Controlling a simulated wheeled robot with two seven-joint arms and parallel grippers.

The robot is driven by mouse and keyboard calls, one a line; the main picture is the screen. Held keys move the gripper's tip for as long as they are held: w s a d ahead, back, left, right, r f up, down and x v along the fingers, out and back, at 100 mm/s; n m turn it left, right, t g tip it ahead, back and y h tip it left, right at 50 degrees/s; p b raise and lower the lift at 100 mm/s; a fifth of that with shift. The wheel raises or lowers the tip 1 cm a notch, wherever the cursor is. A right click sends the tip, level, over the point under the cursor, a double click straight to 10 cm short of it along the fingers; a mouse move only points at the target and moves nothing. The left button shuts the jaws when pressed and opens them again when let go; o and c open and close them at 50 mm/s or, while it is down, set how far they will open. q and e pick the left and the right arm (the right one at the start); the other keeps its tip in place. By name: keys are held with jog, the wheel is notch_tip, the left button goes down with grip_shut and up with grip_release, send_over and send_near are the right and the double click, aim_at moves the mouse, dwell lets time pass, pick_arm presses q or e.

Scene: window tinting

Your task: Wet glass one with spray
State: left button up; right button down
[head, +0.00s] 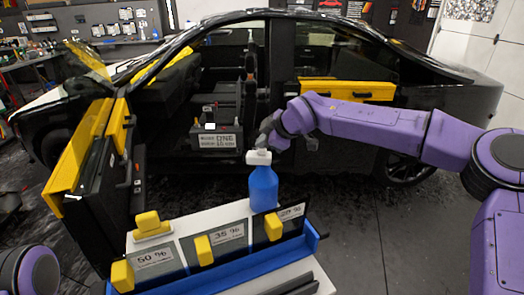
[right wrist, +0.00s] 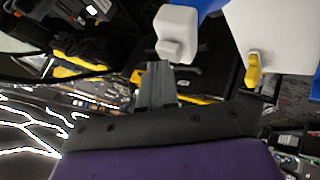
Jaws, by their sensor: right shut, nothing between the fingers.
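A blue spray bottle (head: 264,188) with a white spray head (head: 258,157) stands upright at the back edge of the sample rack. Its white head also shows in the right wrist view (right wrist: 176,32). My right gripper (head: 268,138) is shut and empty, just above and behind the spray head in the head view; whether they touch is unclear. A placard with the word ONE (head: 217,141) shows inside the car's open doorway. I cannot tell which pane is glass one. My left gripper is out of view.
The sample rack (head: 310,238) holds panels marked with percentages and yellow blocks (head: 203,249). The dark car (head: 440,85) stands behind, its yellow-trimmed front door (head: 85,150) open at left. Dark floor (head: 385,225) is clear at right.

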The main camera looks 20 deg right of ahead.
aim_at(264, 151)
jog(key=shift+f+b, duration=0.45)
dwell(0.3)
jog(key=shift+r, duration=0.1)
jog(key=shift+r+p, duration=0.4)
jog(key=shift+r, duration=0.5)
jog(key=shift+r+p, duration=1.3)
jog(key=shift+r, duration=1.25)
